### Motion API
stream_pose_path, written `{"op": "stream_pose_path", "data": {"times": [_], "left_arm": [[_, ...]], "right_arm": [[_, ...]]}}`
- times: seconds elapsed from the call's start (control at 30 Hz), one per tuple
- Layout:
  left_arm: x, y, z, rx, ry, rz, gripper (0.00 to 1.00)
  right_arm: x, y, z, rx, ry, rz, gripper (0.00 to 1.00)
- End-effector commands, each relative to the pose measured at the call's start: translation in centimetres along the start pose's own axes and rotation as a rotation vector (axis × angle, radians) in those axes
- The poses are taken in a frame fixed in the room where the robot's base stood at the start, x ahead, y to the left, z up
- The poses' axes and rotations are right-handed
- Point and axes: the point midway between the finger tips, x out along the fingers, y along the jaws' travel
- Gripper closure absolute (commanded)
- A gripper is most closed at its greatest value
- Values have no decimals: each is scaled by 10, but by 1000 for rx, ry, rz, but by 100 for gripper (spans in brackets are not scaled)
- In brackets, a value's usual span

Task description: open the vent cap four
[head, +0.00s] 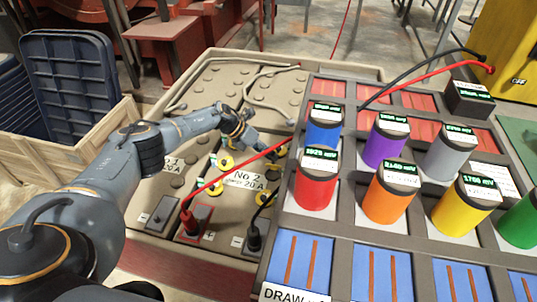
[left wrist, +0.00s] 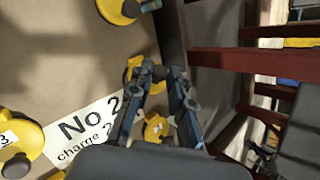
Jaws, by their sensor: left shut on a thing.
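Several yellow vent caps sit on the tan battery top (head: 190,92). My left gripper (head: 272,154) reaches down over its right side, shut on a yellow vent cap (head: 281,151). In the left wrist view the fingertips (left wrist: 162,72) are close together, and a yellow cap (left wrist: 133,66) is partly hidden behind them. Another yellow cap (left wrist: 155,128) with a white label shows between the fingers; I cannot read its number. A cap labelled 3 (left wrist: 22,140) lies to the left, beside the "No 2" plate (left wrist: 85,130). My right gripper is not in view.
A red cable (head: 235,174) crosses in front of the gripper. A rack with coloured cylinders, including a red one (head: 315,185) and a blue one (head: 324,132), stands close on the right. A wooden crate (head: 52,160) with blue trays (head: 68,85) is at the left.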

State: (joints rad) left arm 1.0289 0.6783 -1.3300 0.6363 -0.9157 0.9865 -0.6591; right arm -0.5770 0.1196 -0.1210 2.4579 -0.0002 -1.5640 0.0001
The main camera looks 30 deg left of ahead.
Motion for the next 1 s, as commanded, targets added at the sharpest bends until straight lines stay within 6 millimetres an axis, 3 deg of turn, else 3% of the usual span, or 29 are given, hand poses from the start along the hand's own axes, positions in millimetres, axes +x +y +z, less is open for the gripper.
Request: {"op": "stream_pose_path", "data": {"times": [0.13,0.17,0.27,0.67,1.0], "left_arm": [[0,0,0,1,-2,1,100],[0,0,0,1,-2,1,79],[0,0,0,1,-2,1,59],[-7,1,0,1,-2,1,59],[-72,1,0,2,-3,2,59]], "right_arm": [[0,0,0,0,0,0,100],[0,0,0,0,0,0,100],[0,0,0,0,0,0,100],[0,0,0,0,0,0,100],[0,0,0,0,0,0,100]]}}
